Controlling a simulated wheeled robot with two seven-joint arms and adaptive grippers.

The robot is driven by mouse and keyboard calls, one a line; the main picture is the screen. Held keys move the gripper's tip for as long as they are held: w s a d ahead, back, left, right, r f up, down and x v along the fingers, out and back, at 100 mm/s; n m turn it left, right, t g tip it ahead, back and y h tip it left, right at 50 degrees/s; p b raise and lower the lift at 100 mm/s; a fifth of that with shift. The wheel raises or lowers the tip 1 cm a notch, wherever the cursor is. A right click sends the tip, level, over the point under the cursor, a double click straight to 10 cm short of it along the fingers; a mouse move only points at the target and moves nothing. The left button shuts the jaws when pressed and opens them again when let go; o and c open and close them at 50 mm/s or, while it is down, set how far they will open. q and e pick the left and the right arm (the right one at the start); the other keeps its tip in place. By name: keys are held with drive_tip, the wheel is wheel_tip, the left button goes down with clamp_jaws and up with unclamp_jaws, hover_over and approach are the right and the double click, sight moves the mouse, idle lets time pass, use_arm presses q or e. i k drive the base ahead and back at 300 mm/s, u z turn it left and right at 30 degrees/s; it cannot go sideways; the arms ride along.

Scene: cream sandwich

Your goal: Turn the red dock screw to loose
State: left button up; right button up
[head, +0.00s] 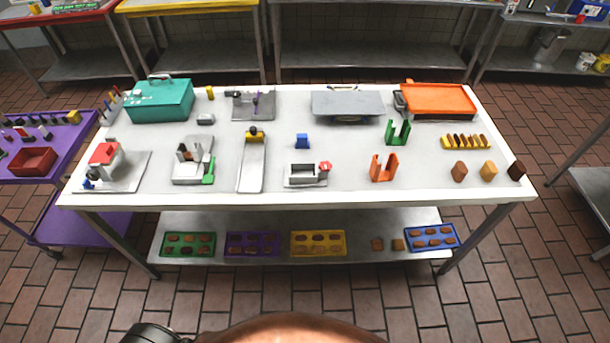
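The small grey dock (293,182) stands near the front middle of the white table. It is an open box-like frame on a flat base. The red screw (326,166) is a small red knob at the dock's right end, above a grey block. Whether it is tight or loose cannot be told at this size. Neither of my grippers is in view, and nothing touches the screw or dock.
The table surface just around the dock is clear.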

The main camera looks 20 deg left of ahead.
sight(325, 166)
drive_tip(key=k, duration=0.55)
drive_tip(key=u, duration=0.9)
drive_tip(key=i, duration=1.1)
drive_tip(key=z, duration=0.2)
